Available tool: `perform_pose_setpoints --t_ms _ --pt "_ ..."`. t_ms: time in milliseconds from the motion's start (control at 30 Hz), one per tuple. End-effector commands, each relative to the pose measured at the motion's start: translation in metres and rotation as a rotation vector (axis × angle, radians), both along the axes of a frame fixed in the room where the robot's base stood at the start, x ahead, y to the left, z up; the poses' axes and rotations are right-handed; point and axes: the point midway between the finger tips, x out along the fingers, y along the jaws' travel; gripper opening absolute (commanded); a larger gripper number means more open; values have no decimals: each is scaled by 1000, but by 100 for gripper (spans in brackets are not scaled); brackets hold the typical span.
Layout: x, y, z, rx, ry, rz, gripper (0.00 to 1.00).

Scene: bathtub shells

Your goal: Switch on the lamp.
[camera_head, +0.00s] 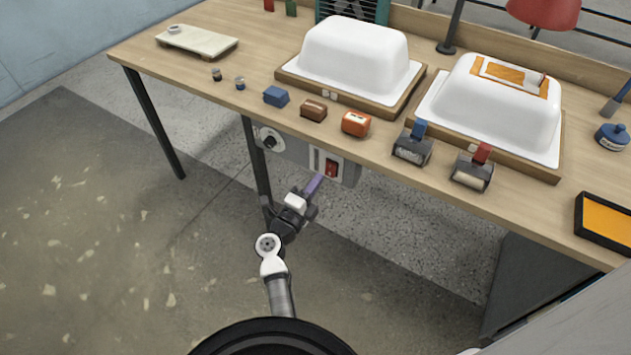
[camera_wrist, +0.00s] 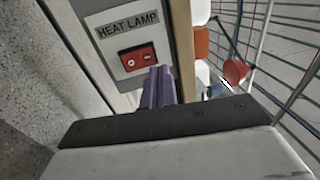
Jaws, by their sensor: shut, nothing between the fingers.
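A red rocker switch (camera_head: 331,168) sits on a grey panel (camera_head: 349,173) under the table's front edge. In the wrist view the switch (camera_wrist: 137,58) has two marked halves and sits on a plate below the label "HEAT LAMP" (camera_wrist: 127,25). My gripper (camera_head: 319,178) has its purple fingers shut and empty, pointing at the panel just beside the switch. In the wrist view the fingertips (camera_wrist: 160,70) are at the switch's lower right corner; I cannot tell whether they touch it. A red lamp shade (camera_head: 545,10) hangs at the top right; its bulb is hidden.
A round knob (camera_head: 269,139) is on the panel's left. Two white tub shells (camera_head: 353,55) (camera_head: 500,105) stand on wooden boards on the table (camera_head: 210,105). Small blocks and hand tools line the front edge. The floor (camera_head: 110,250) at the left is clear.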

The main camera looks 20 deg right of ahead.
Motion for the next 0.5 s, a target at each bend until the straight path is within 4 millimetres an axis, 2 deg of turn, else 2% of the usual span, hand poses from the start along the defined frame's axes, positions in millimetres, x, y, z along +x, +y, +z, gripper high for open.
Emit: perform_pose_setpoints --t_ms 33,200,333,500 --pt "-10 15 -1 1 1 8 0" --pt "-34 45 4 2 1 7 0" --pt "-46 62 8 1 1 6 0" --pt "-55 73 11 1 0 5 0"
